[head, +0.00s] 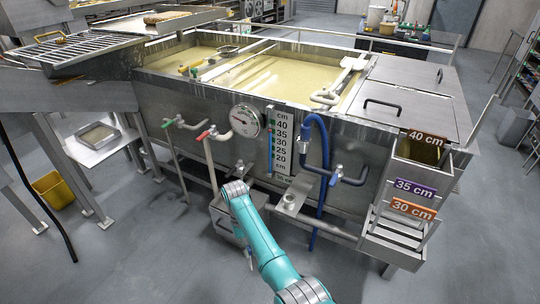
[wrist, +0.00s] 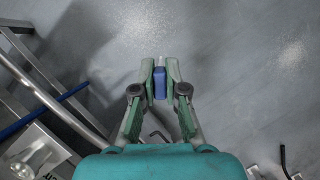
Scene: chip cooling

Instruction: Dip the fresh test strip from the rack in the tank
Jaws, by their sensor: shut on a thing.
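My gripper (wrist: 160,70) shows in the wrist view with its green-grey fingers closed on a small blue piece (wrist: 160,84). I cannot tell from its shape whether this is the test strip. The grey floor lies beyond the fingertips. In the head view, my teal arm reaches up from the bottom in front of the tank, and my gripper cannot be made out. The steel tank (head: 180,103) is long and open, filled with cloudy yellowish liquid (head: 285,78). No strip rack can be clearly made out.
A dial gauge (head: 245,121), a centimetre scale (head: 280,138), valves and a blue hose (head: 323,150) are on the tank's front. Closed lids (head: 415,100) cover its right end. Labelled slots (head: 415,188) stand at the right corner. A yellow bin (head: 53,190) stands left.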

